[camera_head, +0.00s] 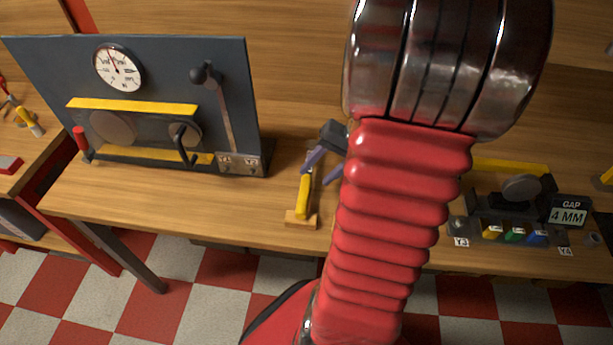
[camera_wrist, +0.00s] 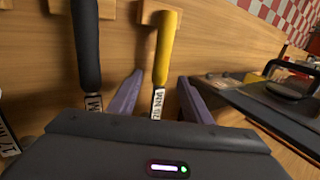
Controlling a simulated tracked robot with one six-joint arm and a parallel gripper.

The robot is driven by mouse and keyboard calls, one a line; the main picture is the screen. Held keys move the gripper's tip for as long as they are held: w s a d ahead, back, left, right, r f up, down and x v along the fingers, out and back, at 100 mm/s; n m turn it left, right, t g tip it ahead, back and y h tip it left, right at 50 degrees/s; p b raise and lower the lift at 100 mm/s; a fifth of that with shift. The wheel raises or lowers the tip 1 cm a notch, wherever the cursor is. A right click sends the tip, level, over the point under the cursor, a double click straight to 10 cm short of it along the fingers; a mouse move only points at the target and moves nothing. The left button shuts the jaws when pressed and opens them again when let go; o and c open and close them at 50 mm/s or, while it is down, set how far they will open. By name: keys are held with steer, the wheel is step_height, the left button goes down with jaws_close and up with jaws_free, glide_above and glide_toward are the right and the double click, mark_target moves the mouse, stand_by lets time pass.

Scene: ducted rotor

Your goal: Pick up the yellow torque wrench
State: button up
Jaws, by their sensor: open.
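The yellow torque wrench (camera_wrist: 166,48) lies with its yellow handle by a small wooden block (camera_wrist: 150,8) and its labelled shaft toward me in the wrist view. In the head view the yellow handle (camera_head: 303,197) shows left of my red arm, at the bench's front part. My gripper (camera_wrist: 160,80) has two purple fingers, apart, one on each side of the wrench's shaft, with gaps visible on both sides. In the head view my gripper (camera_head: 317,176) is at the wrench's far end. The wrench's head is hidden under my gripper body.
A black-handled tool (camera_wrist: 86,45) lies close left of the wrench in the wrist view. A dark panel (camera_head: 225,95) with a gauge and lever stands at left on the wooden bench (camera_head: 180,212). A "GAP 4 MM" unit (camera_head: 567,212) stands at right.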

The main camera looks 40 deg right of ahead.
mark_target(309, 182)
stand_by(0.3)
steer(key=shift+x, duration=2.6)
steer(key=shift+d, duration=0.1)
steer(key=shift+c, duration=0.4)
jaws_close()
